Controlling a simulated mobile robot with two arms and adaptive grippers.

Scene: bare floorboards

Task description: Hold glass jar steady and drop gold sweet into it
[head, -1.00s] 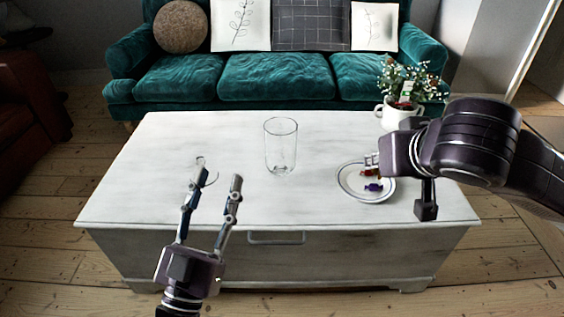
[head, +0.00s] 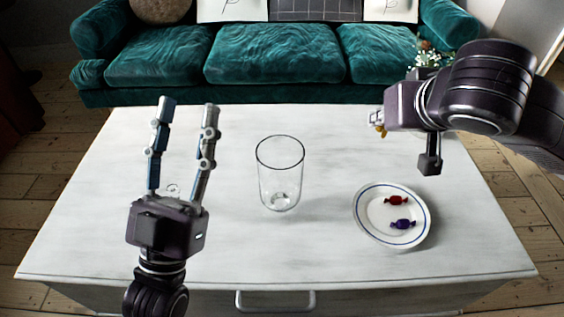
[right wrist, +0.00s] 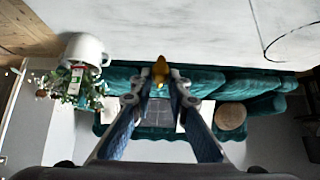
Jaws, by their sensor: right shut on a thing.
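The clear glass jar (head: 280,180) stands upright and open-topped in the middle of the white table in the head view. Part of a rim, seemingly the jar's, shows at the right of the right wrist view (right wrist: 268,45). My left gripper (head: 187,104) is open and empty, to the left of the jar and apart from it. My right gripper (head: 376,122) is shut on the gold sweet (head: 381,131), held above the table, right of the jar. The right wrist view shows the sweet (right wrist: 160,70) between the fingertips.
A white plate (head: 364,225) with a blue rim holds a red sweet (head: 396,201) and a purple sweet (head: 403,224). A small clear glass piece (head: 173,187) shows behind my left gripper. A potted plant (head: 428,58) is mostly hidden behind my right arm. A green sofa (head: 270,55) stands behind.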

